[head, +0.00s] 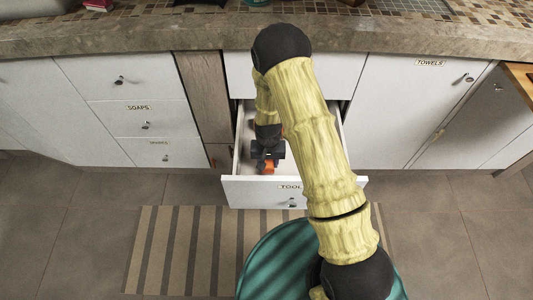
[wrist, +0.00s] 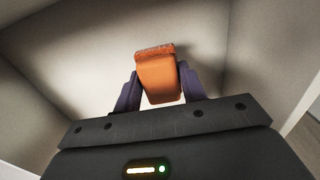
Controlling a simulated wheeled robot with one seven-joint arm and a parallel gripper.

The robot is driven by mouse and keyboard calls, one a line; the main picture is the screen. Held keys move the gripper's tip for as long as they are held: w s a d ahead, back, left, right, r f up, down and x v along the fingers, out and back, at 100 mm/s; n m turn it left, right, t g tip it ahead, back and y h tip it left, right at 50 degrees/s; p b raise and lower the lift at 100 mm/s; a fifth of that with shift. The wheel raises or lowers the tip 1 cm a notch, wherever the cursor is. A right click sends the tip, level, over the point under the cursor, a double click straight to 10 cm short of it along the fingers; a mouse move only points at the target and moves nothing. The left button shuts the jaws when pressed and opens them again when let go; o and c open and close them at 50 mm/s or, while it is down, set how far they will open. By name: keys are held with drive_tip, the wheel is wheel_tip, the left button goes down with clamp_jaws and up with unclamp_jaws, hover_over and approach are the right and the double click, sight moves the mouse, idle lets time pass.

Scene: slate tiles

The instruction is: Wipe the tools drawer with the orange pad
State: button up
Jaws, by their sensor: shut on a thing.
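The tools drawer (head: 232,184) is pulled open below the counter, with a label reading "TOOL" partly hidden by my arm. My gripper (head: 268,160) is inside the drawer, pointing down. It is shut on the orange pad (head: 269,167). In the wrist view my gripper (wrist: 160,90) has a dark finger on each side of the orange pad (wrist: 158,80). The pale drawer floor (wrist: 90,75) and walls show around it, with a shadow beside the pad. I cannot tell whether the pad touches the floor. My arm hides the right part of the drawer.
Closed drawers labelled soaps (head: 140,107) are to the left, and a door labelled towels (head: 415,110) is to the right. The stone counter (head: 160,38) runs above. A striped mat (head: 170,245) lies on the tiled floor in front. No other objects show inside the visible part of the drawer.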

drive_tip(key=shift+r+p, duration=1.5)
drive_tip(key=shift+r, duration=0.65)
drive_tip(key=shift+r, duration=0.1)
drive_tip(key=d+r+p, duration=0.4)
drive_tip(key=r+p, duration=1)
drive_tip(key=r, duration=0.1)
drive_tip(key=w+d+r+p, duration=0.1)
drive_tip(key=d+r+p, duration=0.3)
drive_tip(key=r+p, duration=1.1)
drive_tip(key=d+r+p, duration=0.4)
drive_tip(key=r+p, duration=1.1)
drive_tip(key=shift+w+d+r+n, duration=0.15)
drive_tip(key=shift+w+r+n, duration=0.15)
